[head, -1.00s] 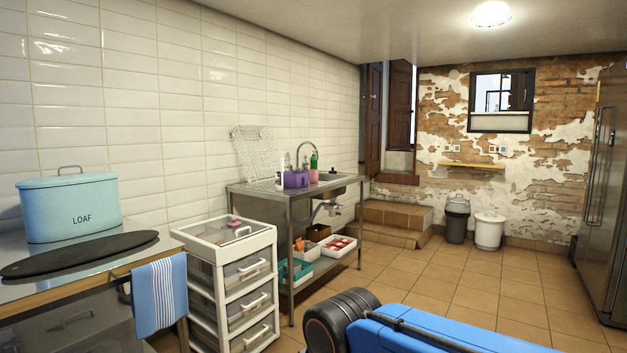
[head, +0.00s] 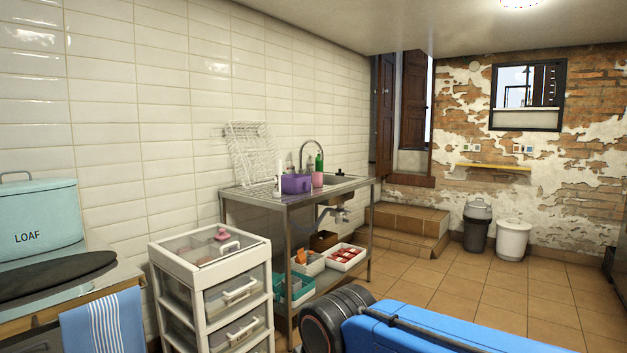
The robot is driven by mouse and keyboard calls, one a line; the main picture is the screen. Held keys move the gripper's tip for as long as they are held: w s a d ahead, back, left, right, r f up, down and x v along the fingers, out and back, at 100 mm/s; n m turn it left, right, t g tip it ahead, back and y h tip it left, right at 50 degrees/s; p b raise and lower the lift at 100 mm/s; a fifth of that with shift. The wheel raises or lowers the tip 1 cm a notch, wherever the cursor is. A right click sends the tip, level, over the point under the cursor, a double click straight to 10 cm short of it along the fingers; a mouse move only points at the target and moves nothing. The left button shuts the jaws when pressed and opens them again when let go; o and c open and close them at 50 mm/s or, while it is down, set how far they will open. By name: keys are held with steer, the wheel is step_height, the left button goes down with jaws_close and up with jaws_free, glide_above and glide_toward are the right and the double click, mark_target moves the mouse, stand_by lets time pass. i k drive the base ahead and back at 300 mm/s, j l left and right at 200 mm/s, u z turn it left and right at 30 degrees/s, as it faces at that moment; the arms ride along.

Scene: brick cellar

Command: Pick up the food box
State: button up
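I see nothing that I can surely call the food box. A light blue bin (head: 38,222) marked LOAF stands on the counter at the left edge of the head view, partly cut off; I cannot tell whether it is the food box. Small boxes lie on the lower shelf of the metal sink table: a white tray with red items (head: 345,257), a teal box (head: 297,288) and a brown box (head: 324,240). My gripper is not in view. A blue and black part of my own body shows at the bottom.
A white drawer unit (head: 209,255) stands before the sink table (head: 290,200). A purple container (head: 296,184) is on top. Tiled floor (head: 450,290) in the middle right is clear.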

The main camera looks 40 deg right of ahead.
mark_target(316, 176)
steer(key=i+l, duration=0.2)
steer(key=l, duration=0.15)
steer(key=i+l, duration=0.2)
steer(key=l, duration=0.15)
steer(key=i+l+u, duration=0.1)
steer(key=l, duration=0.3)
steer(key=i+l, duration=0.45)
steer(key=l, duration=0.3)
steer(key=i+l+u, duration=0.1)
steer(key=l, duration=0.25)
steer(key=i, duration=0.1)
